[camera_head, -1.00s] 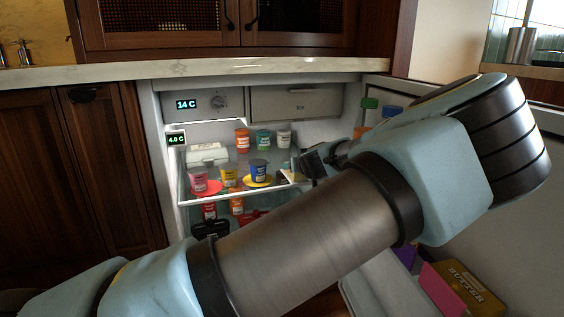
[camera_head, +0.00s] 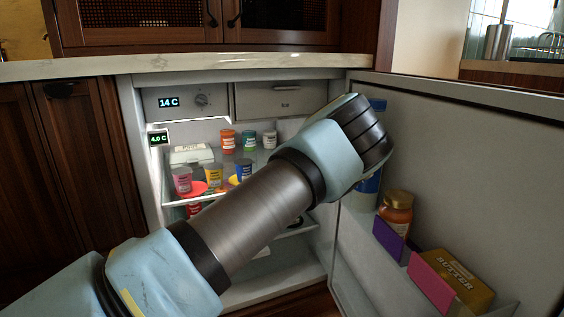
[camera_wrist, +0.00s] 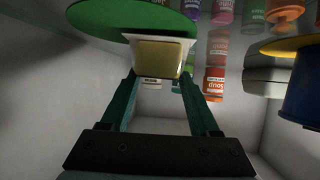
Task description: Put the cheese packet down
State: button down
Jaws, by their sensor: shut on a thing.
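The cheese packet (camera_wrist: 158,58), a small pale-yellow block with a white rim, sits between the fingertips of my gripper (camera_wrist: 160,76) in the wrist view. My gripper is shut on it. The wrist view appears upside down. A green disc (camera_wrist: 125,14) lies right by the packet and overlaps it in the picture; I cannot tell whether they touch. In the head view my arm hides the gripper, the packet and the green disc. The glass shelf (camera_head: 182,201) of the open fridge shows left of my arm.
A blue cup (camera_wrist: 303,98) on a yellow disc (camera_wrist: 290,46) stands close by. A pink cup (camera_head: 182,180), a white box (camera_head: 191,154) and several cups at the back share the shelf. The open door (camera_head: 470,180) holds a jar (camera_head: 396,212) and a butter box (camera_head: 458,278) at right.

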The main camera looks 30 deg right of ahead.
jog(key=shift+f, duration=0.25)
jog(key=shift+c, duration=0.6)
grip_release()
jog(key=shift+r, duration=0.1)
jog(key=b+v, duration=0.1)
jog(key=v, duration=0.6)
jog(key=shift+s, duration=0.25)
